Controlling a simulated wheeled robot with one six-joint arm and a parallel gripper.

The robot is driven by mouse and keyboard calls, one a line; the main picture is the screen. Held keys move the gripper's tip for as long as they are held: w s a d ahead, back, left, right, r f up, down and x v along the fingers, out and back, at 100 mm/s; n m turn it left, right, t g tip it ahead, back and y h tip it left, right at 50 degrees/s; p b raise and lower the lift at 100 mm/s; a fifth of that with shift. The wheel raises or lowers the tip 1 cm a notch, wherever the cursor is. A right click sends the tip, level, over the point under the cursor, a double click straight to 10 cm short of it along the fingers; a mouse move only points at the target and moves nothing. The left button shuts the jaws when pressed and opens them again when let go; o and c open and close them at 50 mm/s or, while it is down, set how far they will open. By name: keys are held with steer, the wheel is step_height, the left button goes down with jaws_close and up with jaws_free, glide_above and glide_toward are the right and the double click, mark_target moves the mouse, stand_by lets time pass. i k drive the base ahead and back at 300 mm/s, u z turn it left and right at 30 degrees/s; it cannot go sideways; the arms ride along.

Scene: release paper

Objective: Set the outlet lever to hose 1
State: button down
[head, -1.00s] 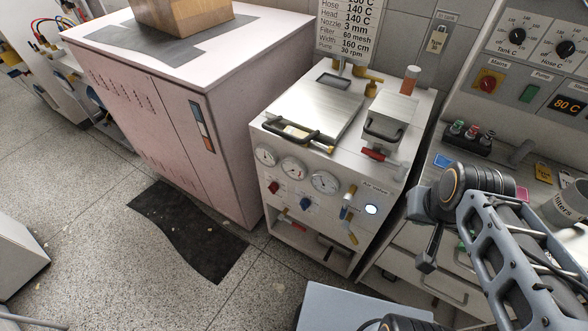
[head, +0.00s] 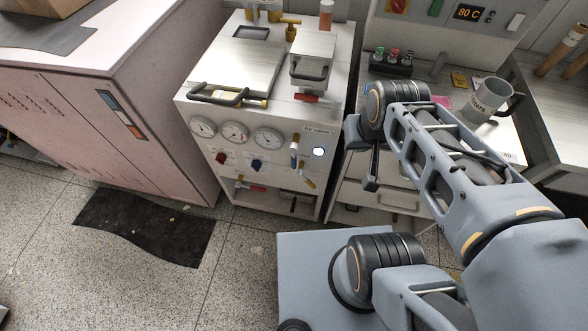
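A white machine (head: 232,118) with gauges stands in the middle of the head view. Its front has a red knob (head: 221,158), a blue knob (head: 257,165), a blue-and-brass valve (head: 294,160) and a small yellow handle (head: 308,182). A red-handled lever (head: 250,187) shows in the open bay below. Another red handle (head: 306,98) is on the top. I cannot tell which is the outlet lever, and no hose 1 label is readable. My gripper (head: 371,183) hangs right of the machine front, apart from the levers. Its fingers are too small and edge-on to judge.
A pink cabinet (head: 150,90) stands left of the machine, with a black mat (head: 145,226) on the floor before it. At right is a counter with a grey mug (head: 490,97) and a control panel (head: 450,12). Speckled floor is free in front.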

mark_target(299, 174)
steer(key=z, duration=1.45)
steer(key=k, duration=0.9)
steer(key=u, duration=1.35)
steer(key=i, duration=0.5)
steer(key=z, duration=0.05)
